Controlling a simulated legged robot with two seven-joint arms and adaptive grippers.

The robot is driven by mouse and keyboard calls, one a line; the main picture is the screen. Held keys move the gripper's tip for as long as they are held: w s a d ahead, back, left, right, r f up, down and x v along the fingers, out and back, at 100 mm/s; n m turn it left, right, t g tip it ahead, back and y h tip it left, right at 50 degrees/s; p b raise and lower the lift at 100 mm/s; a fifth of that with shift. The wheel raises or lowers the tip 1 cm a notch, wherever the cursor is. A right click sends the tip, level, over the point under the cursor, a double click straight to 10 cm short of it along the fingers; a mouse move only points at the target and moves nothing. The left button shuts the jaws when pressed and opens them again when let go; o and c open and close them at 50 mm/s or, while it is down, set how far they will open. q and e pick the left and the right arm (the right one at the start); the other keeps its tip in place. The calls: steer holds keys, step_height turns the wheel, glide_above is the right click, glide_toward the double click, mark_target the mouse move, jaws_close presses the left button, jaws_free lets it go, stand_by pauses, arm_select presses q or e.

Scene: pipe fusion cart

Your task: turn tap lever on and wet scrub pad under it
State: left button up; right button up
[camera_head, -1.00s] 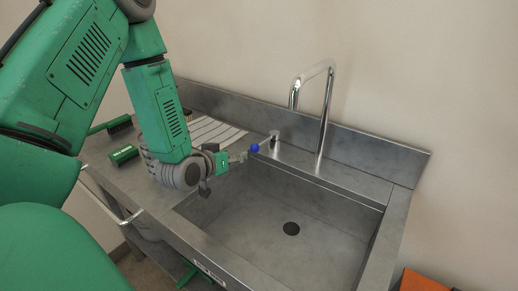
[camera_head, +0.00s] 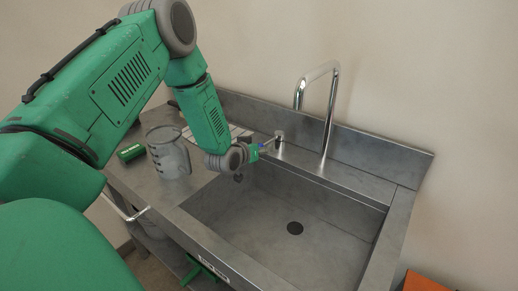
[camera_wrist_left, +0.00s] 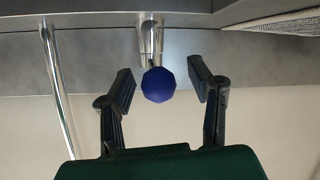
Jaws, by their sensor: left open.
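The chrome tap (camera_head: 331,112) arches over the back of the steel sink (camera_head: 290,200). Its lever (camera_head: 278,138) stands left of the spout and ends in a blue knob (camera_wrist_left: 158,85). My left gripper (camera_wrist_left: 164,86) is open, with one finger on each side of the knob and visible gaps between. In the head view the left gripper (camera_head: 258,150) reaches the lever from the left and mostly covers the knob. No water shows from the spout. I cannot make out a scrub pad. My right gripper is not in view.
A ribbed drainer area (camera_head: 238,131) lies behind my arm. A chrome rail (camera_head: 122,210) runs along the front left.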

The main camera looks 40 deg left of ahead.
arm_select(q)
steer(key=shift+d+r, duration=0.2)
steer(key=shift+d, duration=0.3)
steer(key=shift+c, duration=0.9)
steer(key=c, duration=0.7)
steer(key=shift+a, duration=0.1)
jaws_close()
steer(key=shift+s+a+f, duration=0.15)
steer(key=shift+a, duration=0.6)
steer(key=shift+a+m+h+b, duration=0.3)
steer(key=shift+a+m+h, duration=0.9)
steer(key=shift+m+h, duration=0.4)
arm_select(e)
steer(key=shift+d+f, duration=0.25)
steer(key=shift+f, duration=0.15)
